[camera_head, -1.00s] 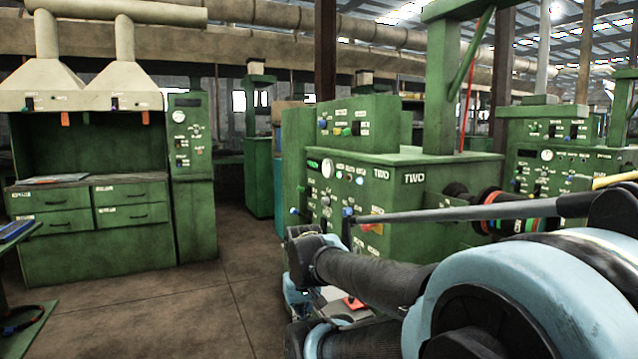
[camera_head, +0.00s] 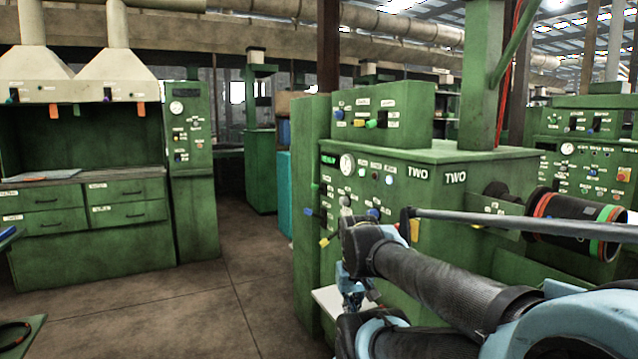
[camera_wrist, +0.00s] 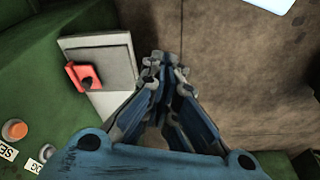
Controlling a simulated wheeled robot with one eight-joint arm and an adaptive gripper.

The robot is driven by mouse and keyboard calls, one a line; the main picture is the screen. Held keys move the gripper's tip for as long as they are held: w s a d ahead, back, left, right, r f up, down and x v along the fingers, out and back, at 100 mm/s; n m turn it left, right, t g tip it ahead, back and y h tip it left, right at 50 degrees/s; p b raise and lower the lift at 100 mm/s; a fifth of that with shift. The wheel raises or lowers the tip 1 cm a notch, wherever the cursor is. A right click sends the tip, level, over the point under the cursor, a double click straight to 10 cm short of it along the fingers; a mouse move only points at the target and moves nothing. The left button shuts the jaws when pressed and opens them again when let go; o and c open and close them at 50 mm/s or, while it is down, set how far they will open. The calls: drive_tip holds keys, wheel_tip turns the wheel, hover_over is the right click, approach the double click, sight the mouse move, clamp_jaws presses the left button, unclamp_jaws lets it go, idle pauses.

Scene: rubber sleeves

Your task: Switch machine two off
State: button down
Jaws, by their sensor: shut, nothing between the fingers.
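Machine two (camera_head: 445,215) is a green cabinet labelled TWO, right of centre in the head view. Its front panel has a gauge (camera_head: 347,165), a lit green display (camera_head: 328,159), coloured knobs and levers. My arm covers the lower part of that front. My gripper (camera_head: 350,300) is low beside the front, partly hidden by my arm. In the wrist view my gripper (camera_wrist: 163,65) is shut and empty, above the brown floor. To its left is a red part with a dark centre (camera_wrist: 84,77) on a pale grey box (camera_wrist: 105,65), by the green machine side.
An orange button (camera_wrist: 15,130) and white labels are at the wrist view's lower left. Black rolls with coloured rings (camera_head: 570,222) stick out from machine two's right side. A green hooded bench (camera_head: 90,225) stands at left. The floor (camera_head: 215,310) between is clear.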

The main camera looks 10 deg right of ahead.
drive_tip(key=w+d+r+m+t+h, duration=0.15)
drive_tip(key=w+r+m, duration=0.65)
drive_tip(key=w+r, duration=1.7)
drive_tip(key=w+r+m, duration=0.2)
drive_tip(key=w+m, duration=0.1)
drive_tip(key=w, duration=1)
drive_tip(key=w+a+r+m+t+h, duration=0.1)
drive_tip(key=w+r+m, duration=0.2)
drive_tip(key=w, duration=1)
drive_tip(key=w+r+m+h, duration=0.1)
drive_tip(key=w+r+m, duration=0.1)
drive_tip(key=w, duration=1.1)
drive_tip(key=shift+a+r+m+t, duration=0.25)
drive_tip(key=shift+r+m+t, duration=0.1)
drive_tip(key=shift+m, duration=0.45)
drive_tip(key=shift+f+h, duration=0.1)
drive_tip(key=shift+h, duration=0.15)
hover_over(318, 188)
drive_tip(key=s, duration=0.1)
wheel_tip(318, 188, down, 11)
drive_tip(key=shift+f, duration=0.3)
